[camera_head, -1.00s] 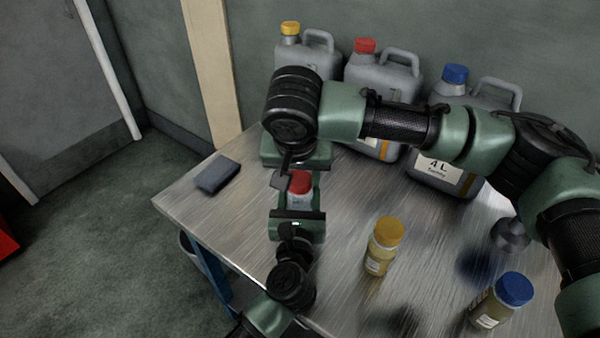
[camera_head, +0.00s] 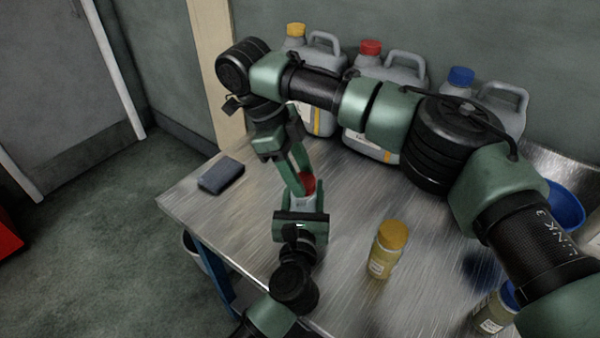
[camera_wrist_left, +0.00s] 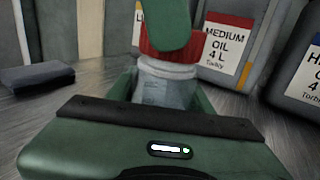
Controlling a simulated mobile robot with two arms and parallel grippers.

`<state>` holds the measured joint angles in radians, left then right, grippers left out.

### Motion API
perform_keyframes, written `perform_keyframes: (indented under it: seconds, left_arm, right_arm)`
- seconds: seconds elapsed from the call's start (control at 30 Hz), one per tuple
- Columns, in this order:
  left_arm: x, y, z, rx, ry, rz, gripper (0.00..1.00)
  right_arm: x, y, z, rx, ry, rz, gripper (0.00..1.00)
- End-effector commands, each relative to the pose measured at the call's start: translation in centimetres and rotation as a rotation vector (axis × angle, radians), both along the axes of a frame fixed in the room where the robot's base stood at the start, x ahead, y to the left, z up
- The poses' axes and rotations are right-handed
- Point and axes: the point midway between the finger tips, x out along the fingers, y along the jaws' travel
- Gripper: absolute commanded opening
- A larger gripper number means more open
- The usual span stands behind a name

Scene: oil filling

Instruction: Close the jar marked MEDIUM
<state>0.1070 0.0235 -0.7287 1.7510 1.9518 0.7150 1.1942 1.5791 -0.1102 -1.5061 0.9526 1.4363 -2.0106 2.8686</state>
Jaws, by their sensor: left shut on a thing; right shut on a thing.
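A small clear jar (camera_head: 302,203) stands between my two grippers over the table's left part. It also shows in the left wrist view (camera_wrist_left: 165,90), with white threads just under a red lid (camera_wrist_left: 190,48). My left gripper (camera_head: 301,208) is shut around the jar's body from the near side. My right gripper (camera_head: 303,184) comes down from above and is shut on the red lid (camera_head: 309,183). One right finger (camera_wrist_left: 168,24) covers part of the lid in the left wrist view. I cannot read the jar's label.
A jug (camera_wrist_left: 238,52) labelled MEDIUM OIL stands behind, between yellow-capped (camera_head: 296,30) and blue-capped (camera_head: 461,76) jugs. A yellow-lidded jar (camera_head: 386,250) stands right of my grippers. A dark block (camera_head: 221,175) lies at left. A blue funnel-like thing (camera_head: 566,207) is at right.

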Motion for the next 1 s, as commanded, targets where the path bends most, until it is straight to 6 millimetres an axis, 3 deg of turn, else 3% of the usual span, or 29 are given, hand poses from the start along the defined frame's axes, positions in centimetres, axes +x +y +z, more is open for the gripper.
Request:
perform_keyframes:
  seconds: [0.07,0.1,0.17,0.47,0.8,1.0]
  left_arm:
    - [0.0,0.0,-0.1,0.0,0.002,0.0,0.0]
    - [0.0,0.0,-0.1,0.0,0.002,0.0,0.0]
    - [0.0,0.0,-0.1,0.0,0.002,-0.001,0.0]
    - [0.0,0.0,-0.1,0.0,0.002,0.0,0.0]
    - [0.0,0.0,-0.1,0.0,0.002,0.0,0.0]
    - [0.0,0.0,-0.1,0.0,0.002,0.0,0.0]
  right_arm:
    - [0.0,0.0,0.0,0.001,-0.002,0.002,0.07]
    - [0.0,0.0,0.0,0.001,-0.002,0.002,0.53]
    - [0.0,0.0,0.0,0.001,-0.002,0.002,0.66]
    - [0.0,0.0,0.1,0.001,-0.001,0.004,0.66]
    - [0.1,0.0,4.0,-0.001,-0.003,0.005,0.66]
    - [0.0,0.0,4.5,0.0,0.001,0.004,0.66]
